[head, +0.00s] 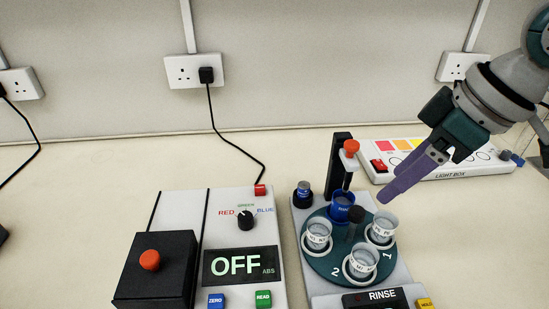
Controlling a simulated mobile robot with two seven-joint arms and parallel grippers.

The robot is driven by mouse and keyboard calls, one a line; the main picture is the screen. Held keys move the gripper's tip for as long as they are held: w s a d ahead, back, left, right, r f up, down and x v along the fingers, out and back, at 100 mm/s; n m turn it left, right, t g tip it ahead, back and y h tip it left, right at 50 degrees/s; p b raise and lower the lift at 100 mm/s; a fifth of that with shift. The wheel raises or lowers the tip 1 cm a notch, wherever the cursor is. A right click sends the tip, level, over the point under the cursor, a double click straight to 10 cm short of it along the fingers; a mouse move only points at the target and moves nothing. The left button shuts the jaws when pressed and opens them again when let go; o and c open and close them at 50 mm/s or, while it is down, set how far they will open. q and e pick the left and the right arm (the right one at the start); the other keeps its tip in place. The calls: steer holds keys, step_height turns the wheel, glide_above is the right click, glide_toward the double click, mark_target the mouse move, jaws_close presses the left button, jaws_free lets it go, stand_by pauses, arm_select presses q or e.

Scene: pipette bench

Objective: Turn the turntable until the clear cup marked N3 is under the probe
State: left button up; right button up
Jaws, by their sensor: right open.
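The teal turntable (322,262) sits on a grey base at the right of the bench. It bears a blue cup (342,207) at the back and three clear cups: a left one (318,236), a front one (362,264) and a right one (381,231). Their small marks are too blurred to tell which is N3. A dark post (355,222) stands near the middle. The probe (347,181) hangs from its black, red-knobbed stand over the blue cup. My right gripper (388,196), with purple fingers, is open and empty above and behind the right cup. My left gripper is out of view.
A meter (240,267) reading OFF stands left of the turntable, with a black box (155,270) with a red knob on it. A light box (470,165) lies behind my right gripper. A RINSE panel (382,296) is in front. The far-left bench is mostly clear.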

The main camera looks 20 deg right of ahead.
mark_target(359, 211)
steer(key=x, duration=0.9)
steer(key=shift+w+f+b, duration=0.15)
steer(key=shift+f+b, duration=0.25)
jaws_close()
stand_by(1.0)
